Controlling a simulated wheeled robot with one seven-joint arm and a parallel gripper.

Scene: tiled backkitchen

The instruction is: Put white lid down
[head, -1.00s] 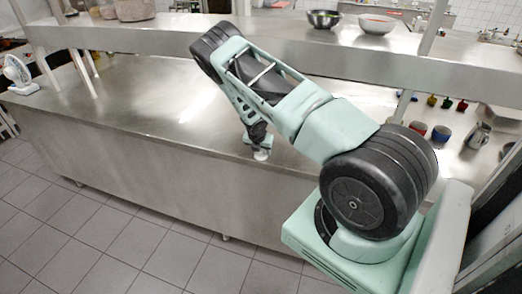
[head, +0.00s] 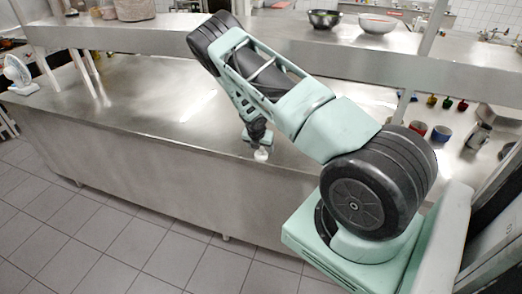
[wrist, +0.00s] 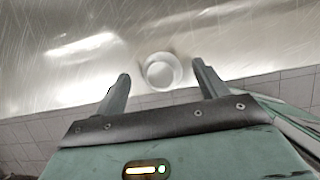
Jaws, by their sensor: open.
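The white lid (wrist: 162,71) is a small round white piece. It appears to rest on the steel counter (head: 130,95) close to its front edge. In the head view the lid (head: 261,156) shows just below my gripper (head: 256,142). In the wrist view my gripper (wrist: 161,73) is open, one finger on each side of the lid with a visible gap on both sides. Whether the fingertips are level with the lid or above it is hard to tell.
The counter around the lid is bare. A raised steel shelf (head: 190,38) runs behind, with a dark bowl (head: 324,19) and a light bowl (head: 377,23) on it. A small white fan (head: 18,74) stands at the far left. Tiled floor lies in front.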

